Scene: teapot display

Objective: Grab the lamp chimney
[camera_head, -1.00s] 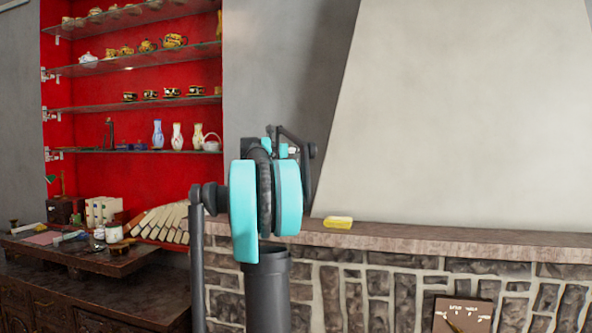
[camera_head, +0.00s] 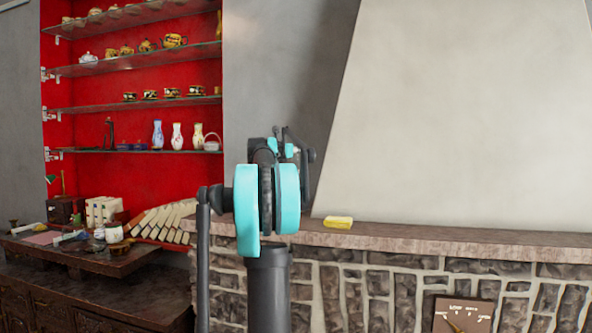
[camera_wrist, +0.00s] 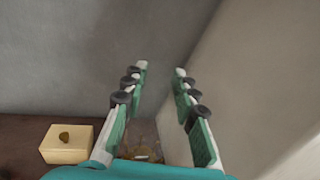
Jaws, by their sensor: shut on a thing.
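In the wrist view my gripper (camera_wrist: 160,80) reaches forward with its two green-padded fingers apart, a gap between them. A see-through, brownish shape with a small white glint, likely the glass lamp chimney (camera_wrist: 143,143), shows low between the fingers, near the palm. Its outline is faint, and its full shape and exact contact with the fingers cannot be made out. In the head view my arm stands in front of the mantel and hides the chimney and fingertips.
A stone fireplace mantel (camera_head: 420,239) runs to the right, with a yellow block (camera_head: 338,222) on it. A pale box (camera_wrist: 66,144) sits left of my fingers. Glass shelves (camera_head: 140,151) hold vases and teapots. A dark desk (camera_head: 80,257) carries books and jars.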

